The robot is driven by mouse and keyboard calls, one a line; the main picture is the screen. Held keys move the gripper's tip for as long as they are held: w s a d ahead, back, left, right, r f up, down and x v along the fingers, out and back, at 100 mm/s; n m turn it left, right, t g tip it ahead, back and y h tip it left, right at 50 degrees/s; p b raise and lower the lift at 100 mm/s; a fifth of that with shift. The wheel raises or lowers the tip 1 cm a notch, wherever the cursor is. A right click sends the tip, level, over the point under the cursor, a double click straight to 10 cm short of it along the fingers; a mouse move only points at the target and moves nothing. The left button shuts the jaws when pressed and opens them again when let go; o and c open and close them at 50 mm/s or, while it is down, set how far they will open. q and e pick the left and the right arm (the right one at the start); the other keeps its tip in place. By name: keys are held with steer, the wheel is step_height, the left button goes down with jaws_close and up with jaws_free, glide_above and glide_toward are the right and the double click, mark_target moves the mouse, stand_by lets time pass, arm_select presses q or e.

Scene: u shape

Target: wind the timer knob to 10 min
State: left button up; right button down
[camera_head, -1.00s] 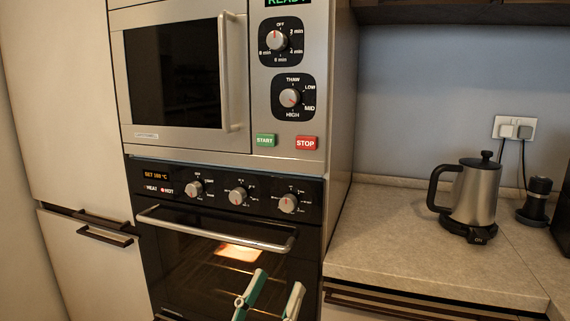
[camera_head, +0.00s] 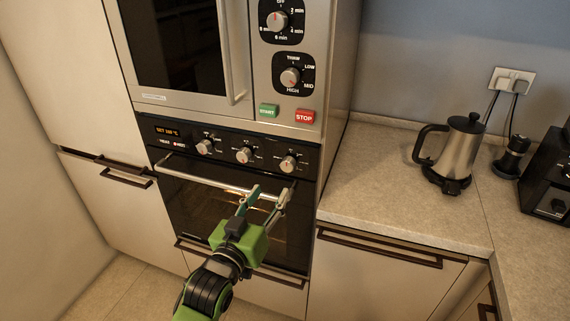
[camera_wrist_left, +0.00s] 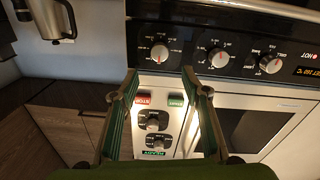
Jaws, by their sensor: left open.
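Three knobs sit on the black oven panel: a left knob (camera_head: 205,147), a middle knob (camera_head: 244,155) and a right knob (camera_head: 288,163). Their small labels cannot be read, so I cannot tell which one is the timer by its marks. The microwave's upper knob (camera_head: 277,20) has minute labels; its lower knob (camera_head: 290,77) has heat labels. My left gripper (camera_head: 268,194) is open and empty in front of the oven door, its fingertips below the right knob in the picture. In the upside-down left wrist view, the right knob (camera_wrist_left: 159,52) lies just beyond the fingertips (camera_wrist_left: 160,76).
The oven handle (camera_head: 220,176) crosses the door under the panel, close to my fingers in the picture. Green start (camera_head: 269,110) and red stop (camera_head: 305,116) buttons are above. A kettle (camera_head: 458,150) stands on the counter (camera_head: 385,190) at right; the counter's front is clear.

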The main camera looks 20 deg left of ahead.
mark_target(286, 167)
arm_select(q)
steer(key=w, duration=0.3)
steer(key=w+p, duration=0.1)
steer(key=w, duration=0.7)
steer(key=shift+w+d+p, duration=0.15)
steer(key=shift+d+p, duration=0.2)
steer(key=shift+p, duration=0.05)
steer(key=shift+c, duration=0.4)
steer(key=c, duration=1)
